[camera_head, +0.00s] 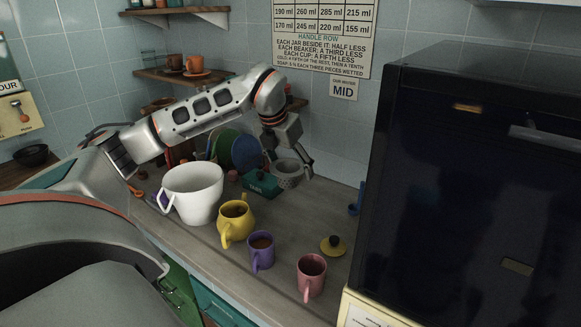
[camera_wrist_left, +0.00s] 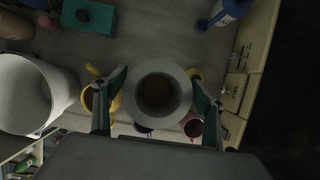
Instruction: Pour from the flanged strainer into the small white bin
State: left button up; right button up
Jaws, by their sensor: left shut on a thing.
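The flanged strainer (camera_head: 289,176) is a pale grey round vessel with a wide rim, behind the mugs in the head view. My left gripper (camera_head: 289,163) is shut on it. In the left wrist view the strainer (camera_wrist_left: 141,94) sits between the two fingers, its opening facing the camera, with something dark brown inside. The white bin (camera_head: 193,193) stands upright on the counter, left of and nearer than the strainer, with a handle on its left side. It also shows at the left of the wrist view (camera_wrist_left: 38,92), apart from the strainer. My right gripper is out of view.
A yellow pot (camera_head: 236,222), a purple mug (camera_head: 262,252) and a pink mug (camera_head: 311,274) stand in front. A green box (camera_head: 262,185) is beside the strainer, plates (camera_head: 246,153) behind. A yellow lid (camera_head: 333,246) lies right, near a tall dark appliance (camera_head: 470,190).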

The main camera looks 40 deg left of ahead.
aim_at(193, 197)
jog(key=k, duration=0.9)
